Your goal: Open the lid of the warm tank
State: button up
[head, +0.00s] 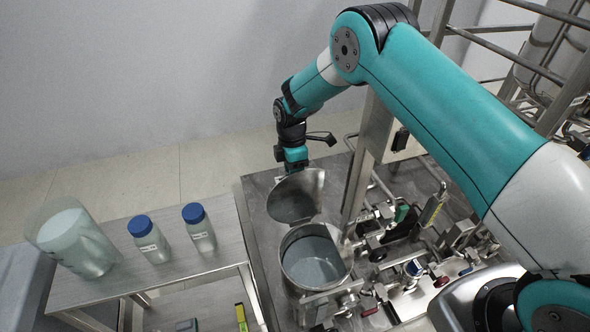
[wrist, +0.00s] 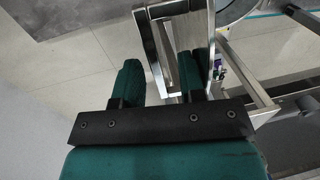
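The warm tank (head: 314,262) is a round steel vessel, and its mouth is uncovered with a grey inside visible. Its lid (head: 297,196) stands raised and steeply tilted at the tank's far side. My gripper (head: 293,160) is at the upper edge of the lid, on its far side. In the wrist view the fingers of my gripper (wrist: 160,80) are apart, with a metal bar (wrist: 153,50), seemingly the lid's handle, between them. Gaps seem to show beside the bar. The lid (wrist: 196,30) appears almost edge-on there. Exact finger contact is unclear.
A side table (head: 180,262) on the left holds a clear jar (head: 75,240) and two blue-capped bottles (head: 148,240) (head: 199,228). Valves and pipes (head: 410,250) crowd the skid right of the tank, beside a steel post (head: 362,165). Floor behind is clear.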

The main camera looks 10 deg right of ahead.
notch_tip(320, 180, up, 17)
jog(key=w+p, duration=0.1)
jog(key=w, duration=0.1)
jog(key=shift+w, duration=0.25)
jog(key=shift+a+r, duration=0.1)
jog(key=s+r+m+t+y, duration=0.15)
jog(key=s+r+m, duration=0.45)
jog(key=s+r, duration=0.8)
jog(key=s+d+r+m+y, duration=0.1)
jog(key=s+m+y, duration=0.35)
jog(key=s, duration=1.65)
notch_tip(320, 180, up, 15)
jog(key=s+m+h+p, duration=0.1)
jog(key=p, duration=1.4)
jog(key=shift+s+d+h, duration=0.15)
jog(key=shift+s+h, duration=0.05)
jog(key=shift+h, duration=0.1)
